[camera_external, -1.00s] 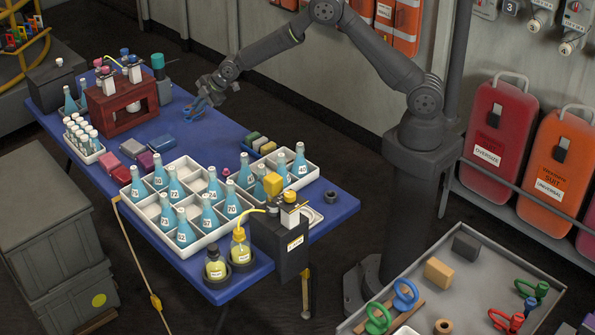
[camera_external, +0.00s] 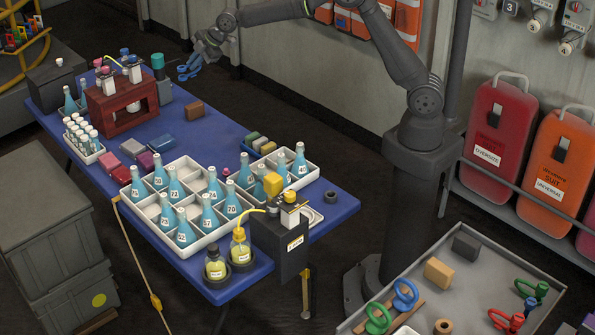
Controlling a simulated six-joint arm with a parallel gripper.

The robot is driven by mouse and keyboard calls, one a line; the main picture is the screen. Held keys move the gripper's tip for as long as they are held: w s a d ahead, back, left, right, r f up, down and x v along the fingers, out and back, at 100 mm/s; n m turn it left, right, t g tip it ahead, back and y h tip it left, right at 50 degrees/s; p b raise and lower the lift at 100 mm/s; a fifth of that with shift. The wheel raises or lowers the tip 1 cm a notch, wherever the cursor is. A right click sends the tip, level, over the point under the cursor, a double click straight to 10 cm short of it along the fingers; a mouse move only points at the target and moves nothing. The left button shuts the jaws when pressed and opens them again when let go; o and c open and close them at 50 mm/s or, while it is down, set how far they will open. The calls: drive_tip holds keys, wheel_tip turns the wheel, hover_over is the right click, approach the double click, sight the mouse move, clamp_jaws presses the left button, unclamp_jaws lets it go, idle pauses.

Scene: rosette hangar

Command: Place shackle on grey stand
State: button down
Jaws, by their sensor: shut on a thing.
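My gripper (camera_external: 198,62) is shut on a blue shackle (camera_external: 188,70). It holds the shackle in the air above the far side of the blue table, clear of the tabletop. A brown block (camera_external: 194,110) lies on the table below it. A dark grey block (camera_external: 466,246), which may be the grey stand, sits in the grey tray at the lower right, far from my gripper. Another blue shackle (camera_external: 405,294) and a green shackle (camera_external: 378,318) are at the near left of that tray.
The blue table (camera_external: 335,215) carries white crates (camera_external: 145,208) of flasks, a tube rack (camera_external: 88,152) and a dark red rack (camera_external: 118,120). The grey tray (camera_external: 490,275) also holds a tan block (camera_external: 438,272) and more coloured shackles (camera_external: 508,319). Its middle has free room.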

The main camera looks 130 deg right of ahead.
drive_tip(key=w+a+n+t+y, duration=0.1)
drive_tip(key=w+a+n, duration=0.2)
drive_tip(key=w+a, duration=1)
drive_tip(key=w+a+n+t+y, duration=0.1)
drive_tip(key=w+a+n+y, duration=0.1)
drive_tip(key=w+a, duration=1.05)
drive_tip(key=w+a+n+t+y, duration=0.15)
drive_tip(key=a+n, duration=0.25)
drive_tip(key=a, duration=3.1)
drive_tip(key=n+g+y, duration=0.2)
drive_tip(key=n+y, duration=0.5)
drive_tip(key=n, duration=0.2)
hover_over(500, 298)
wheel_tip(500, 298, down, 12)
drive_tip(key=shift+w+d+r, duration=0.1)
drive_tip(key=shift+a+f, duration=0.2)
drive_tip(key=shift+f, duration=1.95)
